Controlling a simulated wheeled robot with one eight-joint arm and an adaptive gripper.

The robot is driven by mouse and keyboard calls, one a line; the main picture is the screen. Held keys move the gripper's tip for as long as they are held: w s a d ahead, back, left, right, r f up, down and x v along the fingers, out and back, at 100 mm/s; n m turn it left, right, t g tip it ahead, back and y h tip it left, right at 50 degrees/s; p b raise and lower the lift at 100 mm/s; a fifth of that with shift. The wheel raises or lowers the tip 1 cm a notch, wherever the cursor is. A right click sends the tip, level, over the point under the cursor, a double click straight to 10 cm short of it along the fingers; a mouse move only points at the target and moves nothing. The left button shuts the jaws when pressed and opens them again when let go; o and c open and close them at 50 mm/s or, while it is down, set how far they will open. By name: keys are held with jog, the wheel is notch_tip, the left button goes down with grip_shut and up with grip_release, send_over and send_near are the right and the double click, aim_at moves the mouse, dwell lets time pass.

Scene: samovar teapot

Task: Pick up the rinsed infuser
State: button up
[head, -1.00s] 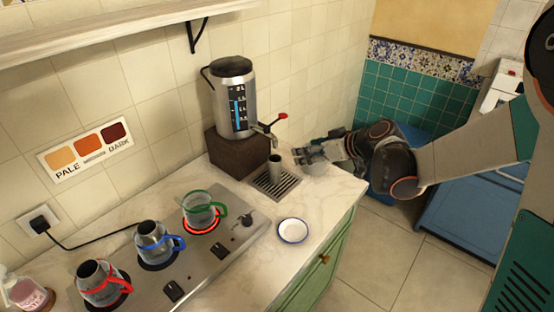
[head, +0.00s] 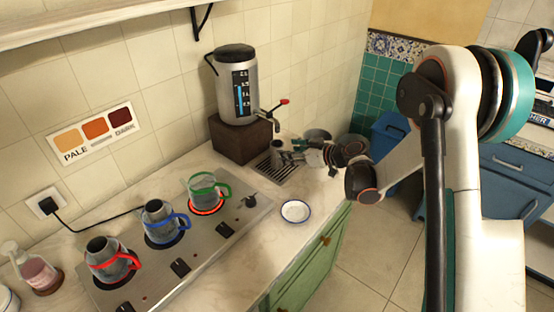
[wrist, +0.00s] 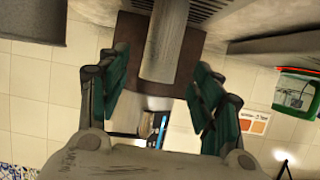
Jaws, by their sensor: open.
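The infuser appears to be the grey metal cylinder (head: 277,160) standing upright on the drip tray (head: 284,176) under the samovar tap. In the wrist view, which looks upside down, the cylinder (wrist: 163,45) shows between my two green-padded fingers. My gripper (head: 298,153) is open, to the right of the cylinder in the head view and low over the counter. In the wrist view my gripper (wrist: 160,72) has visible space on each side of the cylinder. I cannot tell how far the fingers reach around it.
The samovar (head: 237,90) stands on a brown block (head: 240,140), its red-handled tap (head: 272,118) above the tray. A hob (head: 200,240) with green-, blue- and red-handled pots is at left. A white saucer (head: 295,211) lies on the counter (head: 325,193).

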aim_at(276, 144)
jog(key=shift+b+x, duration=1.15)
jog(key=shift+x, duration=2.3)
jog(key=shift+r, duration=0.1)
jog(key=shift+c, duration=0.4)
jog(key=c, duration=1.2)
